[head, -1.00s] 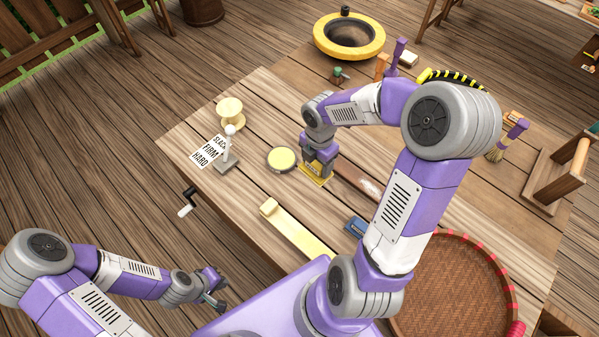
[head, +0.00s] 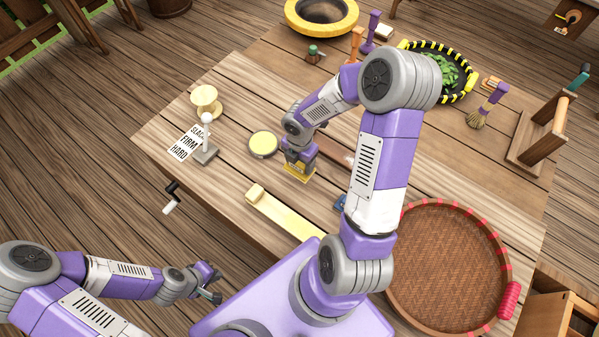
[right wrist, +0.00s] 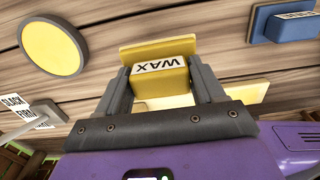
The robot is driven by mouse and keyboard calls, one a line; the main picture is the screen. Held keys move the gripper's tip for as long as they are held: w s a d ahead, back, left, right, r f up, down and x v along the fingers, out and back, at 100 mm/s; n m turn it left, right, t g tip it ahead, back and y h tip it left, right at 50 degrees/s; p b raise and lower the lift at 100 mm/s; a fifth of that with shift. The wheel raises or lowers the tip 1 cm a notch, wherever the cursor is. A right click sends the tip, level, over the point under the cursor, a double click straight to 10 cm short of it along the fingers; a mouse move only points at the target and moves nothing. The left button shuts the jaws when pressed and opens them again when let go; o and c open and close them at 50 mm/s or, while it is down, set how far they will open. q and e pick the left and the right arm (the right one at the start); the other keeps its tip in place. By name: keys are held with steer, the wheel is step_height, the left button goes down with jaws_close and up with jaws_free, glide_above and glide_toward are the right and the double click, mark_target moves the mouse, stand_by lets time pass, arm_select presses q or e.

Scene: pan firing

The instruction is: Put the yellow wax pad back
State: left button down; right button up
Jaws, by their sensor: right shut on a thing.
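The yellow wax pad (right wrist: 160,83), a block labelled WAX, sits between the two fingers of my right gripper (right wrist: 163,85) in the right wrist view. My right gripper (head: 299,163) is shut on it and points down close to the table. A flat yellow piece (right wrist: 158,51) shows just beyond the block; it also shows under the gripper in the head view (head: 298,173). I cannot tell whether it is part of the pad or a separate plate. My left gripper (head: 213,285) is open and empty, off the table's near left edge.
A round yellow-topped disc (head: 263,144) lies left of my right gripper. A blue block (head: 340,203) is to its right, partly hidden by my arm. A pale yellow bar (head: 283,214) lies in front. A woven tray (head: 447,262) stands at right, a lever (head: 206,140) at left.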

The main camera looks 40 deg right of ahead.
mark_target(299, 171)
steer(key=shift+f+b, duration=0.6)
steer(key=shift+f, duration=2.4)
steer(key=shift+f+b, duration=0.35)
steer(key=o, duration=1)
steer(key=shift+r, duration=0.1)
step_height(299, 171, up, 8)
steer(key=p, duration=0.2)
steer(key=shift+w+d+p, duration=0.1)
steer(key=shift+d+p, duration=0.05)
steer(key=shift+p, duration=0.15)
